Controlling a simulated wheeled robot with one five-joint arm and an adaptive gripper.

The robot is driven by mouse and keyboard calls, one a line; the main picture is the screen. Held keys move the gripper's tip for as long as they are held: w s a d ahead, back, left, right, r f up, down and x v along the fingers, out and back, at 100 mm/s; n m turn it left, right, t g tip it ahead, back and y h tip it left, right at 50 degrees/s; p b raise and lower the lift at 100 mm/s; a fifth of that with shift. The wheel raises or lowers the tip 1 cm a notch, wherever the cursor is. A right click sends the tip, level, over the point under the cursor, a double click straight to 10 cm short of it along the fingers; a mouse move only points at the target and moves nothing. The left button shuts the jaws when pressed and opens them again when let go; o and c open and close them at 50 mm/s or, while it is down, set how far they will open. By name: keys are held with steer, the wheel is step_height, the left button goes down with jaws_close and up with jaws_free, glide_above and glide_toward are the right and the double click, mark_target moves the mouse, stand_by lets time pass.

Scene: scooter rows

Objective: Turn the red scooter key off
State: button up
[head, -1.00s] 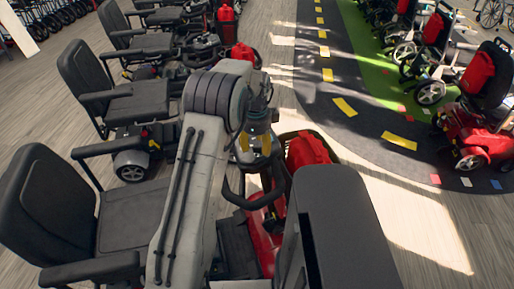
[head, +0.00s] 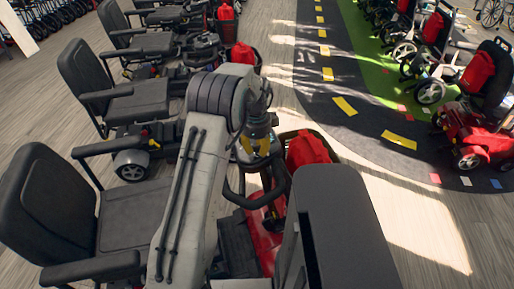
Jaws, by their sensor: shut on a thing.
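The red scooter (head: 264,240) stands just ahead of me, its black seat (head: 48,205) at the left and its front basket with a red bag (head: 307,150) at the right. Its black handlebar (head: 236,192) shows below my gripper. My gripper (head: 255,150), with yellow fingertips, is at the top of the scooter's steering column. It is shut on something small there. The key itself is hidden by the gripper and arm, so I cannot see its position.
A row of black-seated scooters (head: 115,95) runs back on the left. Another red scooter (head: 480,125) stands at the right. A dark track with yellow dashes (head: 345,106) and pale floor lie open between them.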

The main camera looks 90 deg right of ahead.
jaws_close()
